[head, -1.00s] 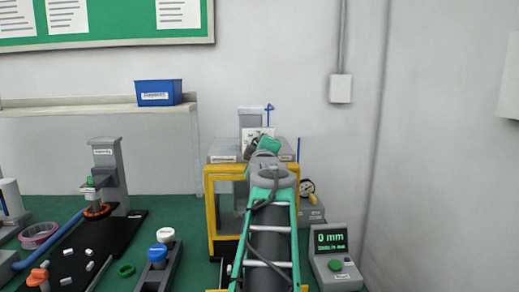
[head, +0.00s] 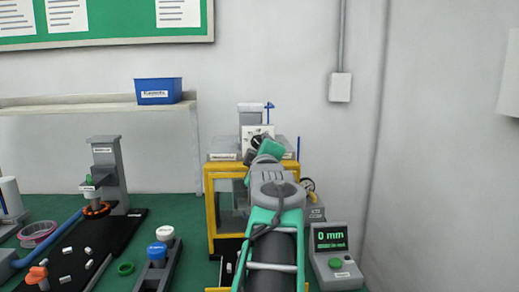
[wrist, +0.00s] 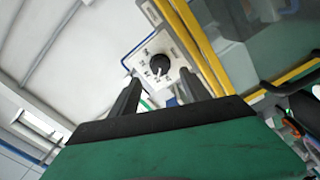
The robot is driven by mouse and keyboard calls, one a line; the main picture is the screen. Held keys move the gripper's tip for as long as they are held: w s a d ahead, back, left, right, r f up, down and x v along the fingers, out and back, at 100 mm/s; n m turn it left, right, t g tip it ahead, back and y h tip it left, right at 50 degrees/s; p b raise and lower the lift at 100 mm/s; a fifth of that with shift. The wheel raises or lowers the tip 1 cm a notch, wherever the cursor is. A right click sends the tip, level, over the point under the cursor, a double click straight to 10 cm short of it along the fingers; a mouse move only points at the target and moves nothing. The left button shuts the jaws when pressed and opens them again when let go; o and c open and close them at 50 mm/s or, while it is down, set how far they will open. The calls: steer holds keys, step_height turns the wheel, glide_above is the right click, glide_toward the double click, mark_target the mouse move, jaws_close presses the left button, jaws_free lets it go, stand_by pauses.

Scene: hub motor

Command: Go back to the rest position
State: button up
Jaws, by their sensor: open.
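My gripper (wrist: 160,80) is open and empty in the wrist view. Its two dark fingers point at a white panel with a black rotary knob (wrist: 159,65). The knob appears between the fingers, and no contact is visible. In the head view my arm rises from the bottom in front of the yellow-framed machine (head: 210,205). The knob (head: 256,141) shows on the white panel at the machine's top, just above the green wrist part. The fingers themselves are hidden behind my arm in the head view.
A display box reading 0 mm (head: 336,262) stands right of my arm, with a gauge (head: 308,185) behind it. A grey press (head: 108,180) stands on a black board at left. A dark holder with blue and white caps (head: 158,253) is left of the machine.

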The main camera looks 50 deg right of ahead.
steer(key=shift+s+a, duration=0.45)
steer(key=shift+a, duration=0.1)
